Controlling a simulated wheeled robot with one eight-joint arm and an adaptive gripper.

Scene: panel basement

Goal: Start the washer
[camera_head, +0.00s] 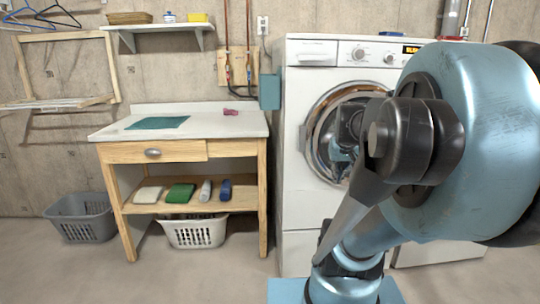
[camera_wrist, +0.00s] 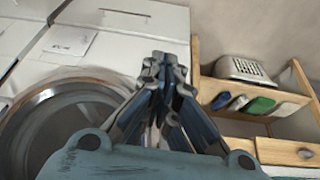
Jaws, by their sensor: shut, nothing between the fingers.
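A white front-loading washer (camera_head: 305,95) stands right of centre in the head view. Its round door (camera_head: 318,150) looks closed, with dark glass partly hidden by my arm. Along its top front are a drawer panel (camera_head: 311,50), a knob (camera_head: 358,54), a second knob (camera_head: 390,59) and a lit display (camera_head: 411,50); the panel's right part is hidden. In the wrist view, which looks upside down, the washer (camera_wrist: 120,50) and its door rim (camera_wrist: 45,95) fill the left. My gripper (camera_wrist: 163,62) is shut and empty, seen against the washer's right edge. I cannot make it out clearly in the head view.
A wooden table (camera_head: 235,118) with a teal cloth (camera_head: 158,123) stands left of the washer. A white basket (camera_head: 195,233) sits under it, and a grey basket (camera_head: 82,217) beside it. A shelf (camera_head: 155,27) hangs above. The floor in front of the table is clear.

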